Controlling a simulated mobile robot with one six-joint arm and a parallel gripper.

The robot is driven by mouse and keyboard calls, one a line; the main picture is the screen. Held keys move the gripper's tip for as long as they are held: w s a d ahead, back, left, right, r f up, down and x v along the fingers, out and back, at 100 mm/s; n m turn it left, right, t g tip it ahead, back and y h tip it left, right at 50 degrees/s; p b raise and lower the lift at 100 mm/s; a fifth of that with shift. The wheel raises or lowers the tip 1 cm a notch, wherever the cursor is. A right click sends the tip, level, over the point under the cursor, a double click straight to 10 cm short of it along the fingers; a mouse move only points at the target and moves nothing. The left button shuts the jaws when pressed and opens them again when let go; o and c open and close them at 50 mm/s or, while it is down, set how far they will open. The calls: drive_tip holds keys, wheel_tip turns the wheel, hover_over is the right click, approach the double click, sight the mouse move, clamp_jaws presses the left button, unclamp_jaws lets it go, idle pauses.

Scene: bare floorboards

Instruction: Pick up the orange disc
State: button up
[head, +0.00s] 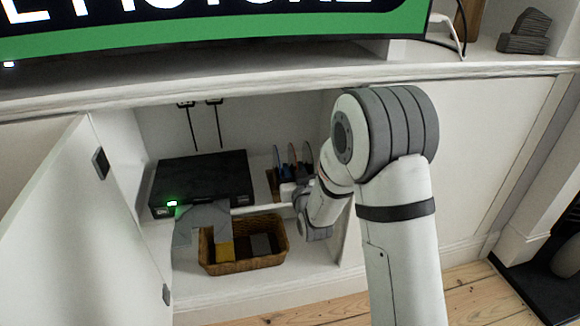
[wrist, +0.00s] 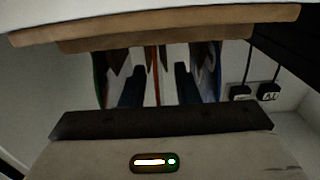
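The orange disc (wrist: 155,65) stands on edge, seen nearly edge-on, in the middle of a wooden rack (wrist: 180,22). It also shows in the head view (head: 292,155), on the cabinet shelf. My gripper (wrist: 158,85) is open, with one dark finger on each side of the orange disc and a visible gap to each. In the head view my gripper (head: 291,171) reaches into the cabinet at the rack, and my wrist partly hides the rack. The wrist view appears upside down, and the gripper's dark body hides part of the discs.
Other discs flank it: a blue one (head: 277,158) at left and another (head: 307,154) at right. A black box (head: 205,178) with a green light stands left on the shelf. A wicker basket (head: 245,266) sits below. The cabinet door (head: 75,220) stands open at left.

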clamp_jaws()
idle(0.4)
